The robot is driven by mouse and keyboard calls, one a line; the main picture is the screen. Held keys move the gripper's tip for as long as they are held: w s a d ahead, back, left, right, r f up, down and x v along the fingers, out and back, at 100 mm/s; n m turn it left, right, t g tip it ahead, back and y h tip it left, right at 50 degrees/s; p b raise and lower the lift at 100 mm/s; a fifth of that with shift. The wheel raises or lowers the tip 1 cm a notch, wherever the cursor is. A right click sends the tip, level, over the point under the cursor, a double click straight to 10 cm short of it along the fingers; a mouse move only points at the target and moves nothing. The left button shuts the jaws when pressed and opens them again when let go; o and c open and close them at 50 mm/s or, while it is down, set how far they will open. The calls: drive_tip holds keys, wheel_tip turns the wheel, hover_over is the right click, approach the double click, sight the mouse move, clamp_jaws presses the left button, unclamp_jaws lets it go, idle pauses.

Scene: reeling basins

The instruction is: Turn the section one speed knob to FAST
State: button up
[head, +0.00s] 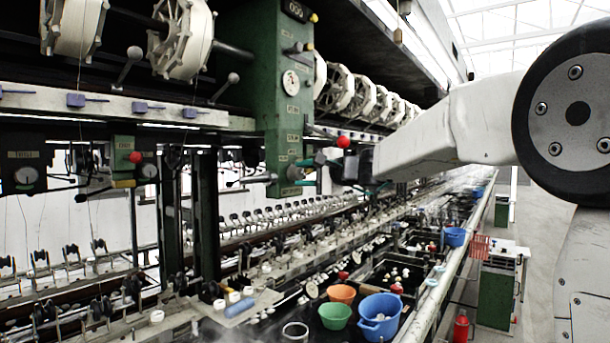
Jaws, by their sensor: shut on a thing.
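A green machine column (272,125) stands in the middle of the head view, with a round white dial (290,83) and small plates on its face. My gripper (306,167) is at the lower right of this column, with its teal fingers against the face. It is shut on what appears to be the speed knob, which the fingers mostly hide. I cannot read the knob's setting or its markings from here. A red ball (343,142) shows just above my gripper.
Large white reels (183,38) hang at the upper left, and more run back along the machine. Below are basins with a blue bucket (380,316), a green bowl (335,316) and an orange bowl (341,294). The aisle (535,235) at right is partly clear.

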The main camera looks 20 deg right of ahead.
drive_tip(key=shift+m, duration=0.3)
idle(0.4)
drive_tip(key=o, duration=1)
drive_tip(key=shift+c, duration=0.2)
drive_tip(key=v, duration=0.7)
drive_tip(key=shift+s+d, duration=0.25)
drive_tip(key=shift+d, duration=0.05)
